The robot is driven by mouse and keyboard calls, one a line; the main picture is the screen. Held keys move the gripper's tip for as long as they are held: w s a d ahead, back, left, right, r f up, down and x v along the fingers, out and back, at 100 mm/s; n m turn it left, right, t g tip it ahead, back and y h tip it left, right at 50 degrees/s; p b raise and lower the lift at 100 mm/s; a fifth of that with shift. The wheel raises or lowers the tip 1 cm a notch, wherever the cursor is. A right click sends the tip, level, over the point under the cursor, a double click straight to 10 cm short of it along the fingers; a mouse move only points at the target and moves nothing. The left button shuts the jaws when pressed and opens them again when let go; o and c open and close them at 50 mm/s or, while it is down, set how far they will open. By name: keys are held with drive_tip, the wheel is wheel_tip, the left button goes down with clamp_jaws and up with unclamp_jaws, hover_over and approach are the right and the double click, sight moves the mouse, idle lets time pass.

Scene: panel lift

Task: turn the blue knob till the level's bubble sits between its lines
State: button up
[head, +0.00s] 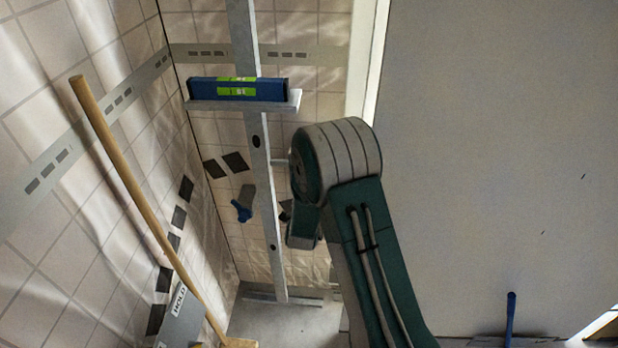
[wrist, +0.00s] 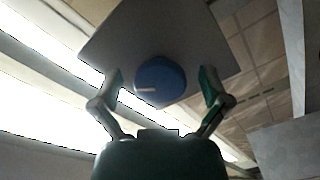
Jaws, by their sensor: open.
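The blue knob (wrist: 160,80) is round with a pale mark near its lower left edge. It sits on a pale grey square plate (wrist: 195,30) in the wrist view. My gripper (wrist: 161,75) is open, with one finger on each side of the knob and a visible gap to both. The blue level (head: 265,90) lies on a pale ledge (head: 294,103) in the head view, with a bright green vial (head: 237,86) in its middle. The bubble and lines are too small to read. My arm largely hides the gripper in the head view.
A grey upright post (head: 263,180) runs behind the level. A wooden pole (head: 130,175) leans at the left, near a grey HOLD sign (head: 180,312). A blue-ended grey part (head: 243,209) shows beside the post. A large pale panel (head: 490,170) fills the right.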

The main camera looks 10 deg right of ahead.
drive_tip(key=c, duration=1.1)
drive_tip(key=shift+c, duration=0.2)
drive_tip(key=shift+n, duration=0.3)
drive_tip(key=n, duration=0.3)
drive_tip(key=shift+r+n, duration=0.1)
drive_tip(key=shift+n, duration=1.9)
drive_tip(key=shift+w, duration=0.1)
drive_tip(key=o, duration=1.1)
drive_tip(key=shift+o, duration=0.2)
